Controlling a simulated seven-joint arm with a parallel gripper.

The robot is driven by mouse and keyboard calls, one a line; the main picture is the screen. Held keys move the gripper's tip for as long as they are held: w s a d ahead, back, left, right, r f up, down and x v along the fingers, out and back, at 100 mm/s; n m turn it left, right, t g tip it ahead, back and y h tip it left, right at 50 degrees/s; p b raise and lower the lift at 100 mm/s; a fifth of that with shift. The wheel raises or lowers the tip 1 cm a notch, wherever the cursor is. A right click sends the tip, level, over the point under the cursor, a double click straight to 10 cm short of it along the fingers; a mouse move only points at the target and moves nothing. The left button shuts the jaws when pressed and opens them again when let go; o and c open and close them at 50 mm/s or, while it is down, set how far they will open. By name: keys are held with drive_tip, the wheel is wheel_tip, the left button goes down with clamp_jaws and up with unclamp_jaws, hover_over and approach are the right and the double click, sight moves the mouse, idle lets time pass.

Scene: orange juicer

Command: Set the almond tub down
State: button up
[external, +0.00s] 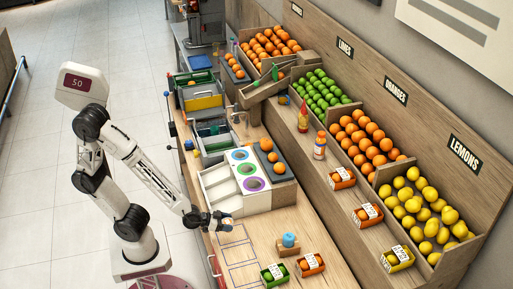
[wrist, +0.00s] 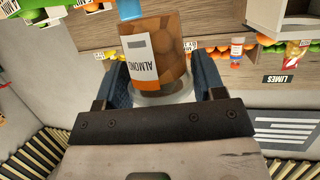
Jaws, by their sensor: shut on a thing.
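The almond tub (wrist: 158,50) is a brown, see-through container with a white and orange label reading "ALMOND". In the wrist view it sits between the two dark blue fingers of my gripper (wrist: 160,85), which is shut on it. In the external view my gripper (external: 222,222) is low over the front part of the wooden counter (external: 262,226), beside the outlined rectangles (external: 238,255). The tub is small there and mostly hidden by the gripper. I cannot tell whether it touches the counter.
A white tray with coloured rings (external: 246,168) stands behind my gripper. A wooden block with a blue top (external: 289,242), a green-fruit crate (external: 274,275) and an orange crate (external: 311,264) stand to the right.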

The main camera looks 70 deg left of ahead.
drive_tip(key=shift+f, duration=2.9)
drive_tip(key=shift+f, duration=0.1)
drive_tip(key=shift+f, duration=1.8)
drive_tip(key=shift+f, duration=0.2)
drive_tip(key=o, duration=0.9)
drive_tip(key=shift+o, duration=0.2)
drive_tip(key=shift+v, duration=3.9)
